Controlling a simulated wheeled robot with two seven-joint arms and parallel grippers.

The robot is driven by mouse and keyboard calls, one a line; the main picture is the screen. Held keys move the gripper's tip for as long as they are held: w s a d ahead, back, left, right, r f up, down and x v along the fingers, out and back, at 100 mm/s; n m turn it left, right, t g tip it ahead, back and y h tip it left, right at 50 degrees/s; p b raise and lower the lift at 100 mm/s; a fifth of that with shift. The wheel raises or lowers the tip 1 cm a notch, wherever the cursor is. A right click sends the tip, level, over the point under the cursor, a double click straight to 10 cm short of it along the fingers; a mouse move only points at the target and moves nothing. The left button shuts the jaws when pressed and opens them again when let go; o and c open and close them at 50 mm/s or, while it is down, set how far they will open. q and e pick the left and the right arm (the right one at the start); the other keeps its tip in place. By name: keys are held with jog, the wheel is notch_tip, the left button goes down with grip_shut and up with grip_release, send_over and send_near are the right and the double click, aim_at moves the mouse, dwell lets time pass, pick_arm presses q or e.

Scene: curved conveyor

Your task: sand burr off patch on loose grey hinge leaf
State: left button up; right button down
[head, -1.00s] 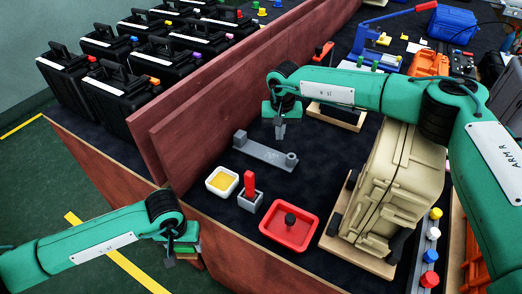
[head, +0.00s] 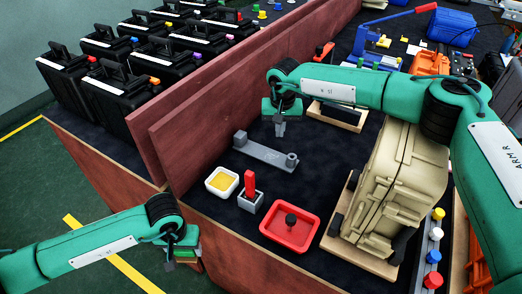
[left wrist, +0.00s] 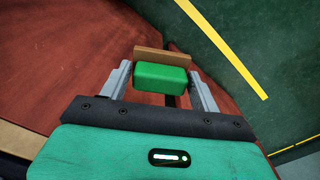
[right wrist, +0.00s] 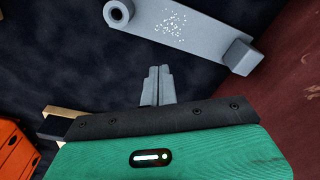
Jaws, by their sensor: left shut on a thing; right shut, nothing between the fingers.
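The grey hinge leaf (head: 264,152) lies loose on the dark table top, with a round barrel at one end and a raised block at the other. In the right wrist view the leaf (right wrist: 205,38) carries a patch of white specks (right wrist: 172,22). My right gripper (right wrist: 157,72) is shut and empty, apart from the leaf; in the head view it hangs near the leaf's far side (head: 280,132). My left gripper (left wrist: 162,82) is shut on a green block with a brown face (left wrist: 162,77), beside the table's outer wooden side, low at the left.
Near the leaf stand a white tray with yellow inside (head: 222,182), a grey holder with a red handle (head: 250,194) and a red tray with a black knob (head: 290,231). A large beige case (head: 388,190) stands right. A red wooden divider (head: 215,112) runs behind the leaf.

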aim_at(278, 156)
pick_arm(q)
jog(key=shift+f, duration=0.5)
pick_arm(e)
jog(key=shift+g, duration=0.5)
jog(key=s+f, duration=0.1)
jog(key=f, duration=0.1)
jog(key=s+f, duration=0.1)
jog(key=f, duration=0.1)
jog(key=s+f, duration=0.1)
jog(key=f, duration=0.1)
jog(key=shift+a+f, duration=0.2)
jog(key=shift+f, duration=0.2)
pick_arm(q)
jog(key=shift+w+r+p, duration=0.1)
jog(key=shift+r+p, duration=0.8)
jog(key=shift+p, duration=0.1)
pick_arm(e)
jog(key=shift+w+r, duration=0.1)
jog(key=shift+r, duration=2.1)
pick_arm(q)
jog(key=shift+r+p, duration=0.3)
pick_arm(e)
jog(key=shift+w+d+r, duration=0.1)
jog(key=shift+r, duration=0.7)
